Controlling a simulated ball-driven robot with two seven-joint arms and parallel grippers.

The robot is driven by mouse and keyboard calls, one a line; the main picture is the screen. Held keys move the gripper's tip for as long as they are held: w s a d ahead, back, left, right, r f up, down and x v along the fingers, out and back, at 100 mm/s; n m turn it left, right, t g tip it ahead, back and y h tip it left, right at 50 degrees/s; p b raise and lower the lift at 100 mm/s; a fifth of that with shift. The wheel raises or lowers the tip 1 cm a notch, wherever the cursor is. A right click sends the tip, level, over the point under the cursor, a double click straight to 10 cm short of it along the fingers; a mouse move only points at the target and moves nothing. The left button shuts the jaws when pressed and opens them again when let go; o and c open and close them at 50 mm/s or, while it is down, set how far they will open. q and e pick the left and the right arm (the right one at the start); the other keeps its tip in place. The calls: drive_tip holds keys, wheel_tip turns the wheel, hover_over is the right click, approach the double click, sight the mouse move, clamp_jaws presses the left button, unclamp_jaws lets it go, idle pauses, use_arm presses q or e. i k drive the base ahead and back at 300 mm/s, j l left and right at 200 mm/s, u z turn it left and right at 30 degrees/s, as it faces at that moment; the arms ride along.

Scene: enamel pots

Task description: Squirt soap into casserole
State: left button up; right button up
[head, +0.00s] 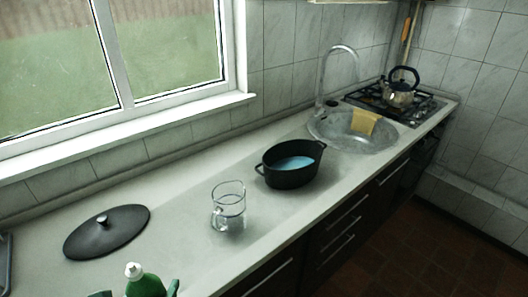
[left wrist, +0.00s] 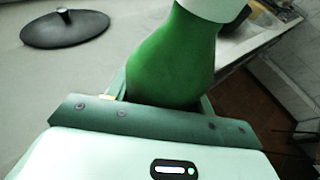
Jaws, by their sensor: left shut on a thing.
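The casserole (head: 290,176) is a black oval pot with two side handles, standing open on the counter with blue liquid inside. Its black lid (head: 106,231) lies apart on the counter at the left, and also shows in the left wrist view (left wrist: 66,29). The soap bottle (head: 143,282) is green with a white top, at the bottom edge of the head view. My left gripper (head: 136,294) is shut on the bottle, whose green body (left wrist: 172,62) fills the middle of the left wrist view. The bottle is well apart from the casserole. My right gripper is not in view.
A clear glass jug (head: 229,207) stands between the bottle and the casserole. Beyond the casserole are a round sink (head: 340,136) with a yellow cloth (head: 364,121) and a tap, then a hob with a kettle (head: 400,93). The counter between lid and jug is clear.

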sight(293, 164)
drive_tip(key=i+l+u, duration=0.3)
drive_tip(key=i+l, duration=0.15)
drive_tip(key=l, duration=0.15)
drive_tip(key=i+l+u, duration=0.15)
drive_tip(key=l, duration=0.2)
drive_tip(key=i+l+u, duration=0.15)
drive_tip(key=l, duration=0.2)
drive_tip(key=i+l+u, duration=0.2)
drive_tip(key=l, duration=0.2)
